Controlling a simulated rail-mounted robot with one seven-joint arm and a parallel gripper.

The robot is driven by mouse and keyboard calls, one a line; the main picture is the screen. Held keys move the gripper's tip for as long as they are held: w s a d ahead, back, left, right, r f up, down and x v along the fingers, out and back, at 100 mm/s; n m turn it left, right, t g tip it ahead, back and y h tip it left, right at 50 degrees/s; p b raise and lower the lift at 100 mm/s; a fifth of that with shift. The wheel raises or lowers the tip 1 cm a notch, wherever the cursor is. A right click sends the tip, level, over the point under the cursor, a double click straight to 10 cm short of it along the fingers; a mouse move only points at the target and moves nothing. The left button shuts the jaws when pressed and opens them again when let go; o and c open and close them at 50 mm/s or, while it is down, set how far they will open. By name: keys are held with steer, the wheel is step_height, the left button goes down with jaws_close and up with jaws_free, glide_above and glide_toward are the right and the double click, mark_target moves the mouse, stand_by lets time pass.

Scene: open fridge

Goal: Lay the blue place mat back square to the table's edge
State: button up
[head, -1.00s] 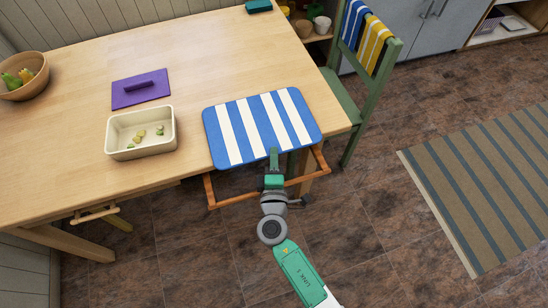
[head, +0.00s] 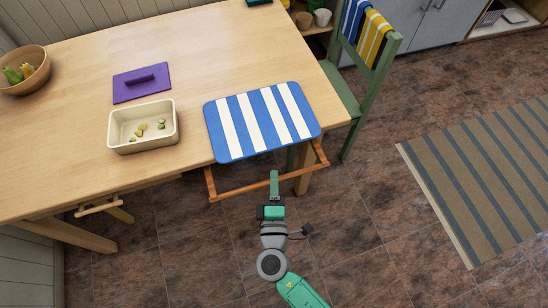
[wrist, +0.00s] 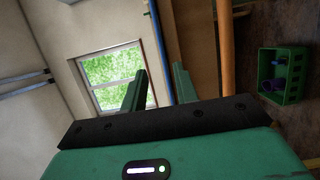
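The blue place mat (head: 262,121), with white stripes, lies flat at the front right corner of the table (head: 190,60). Its front edge runs along the table's front edge and looks nearly parallel to it. Its right side is close to the table's right edge. My gripper (head: 274,175) is in front of the table, apart from the mat in the head view. In the wrist view, my gripper's two green fingers (wrist: 160,88) stand apart with nothing between them.
A wooden bowl (head: 22,90) stands far left. A green chair (head: 362,90) stands right.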

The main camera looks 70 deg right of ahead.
steer(key=shift+v, duration=1.1)
steer(key=w+a+r+m+t+y, duration=0.2)
steer(key=w+a+r+m+t, duration=0.15)
steer(key=w+r, duration=0.75)
steer(key=w+a+r+m+t+y, duration=0.1)
steer(key=w+a+r+m+t, duration=0.45)
steer(key=r, duration=0.95)
steer(key=w+a+r+n+t+y, duration=0.1)
steer(key=a+r+t+y, duration=0.4)
steer(key=r, duration=0.7)
steer(key=w+a+r+n+t+y, duration=0.1)
steer(key=a+r+y, duration=0.1)
steer(key=a+r, duration=0.7)
steer(key=s+a+r+n+t+y, duration=0.1)
steer(key=s+a+r+y, duration=0.2)
steer(key=r, duration=0.2)
steer(key=s+a+r+n+t+y, duration=0.1)
steer(key=s+a+r+t+y, duration=0.1)
steer(key=r, duration=0.4)
steer(key=shift+s+a+r+n+t+y, duration=0.3)
steer(key=shift+s+a+y, duration=0.1)
steer(key=shift+y, duration=0.3)
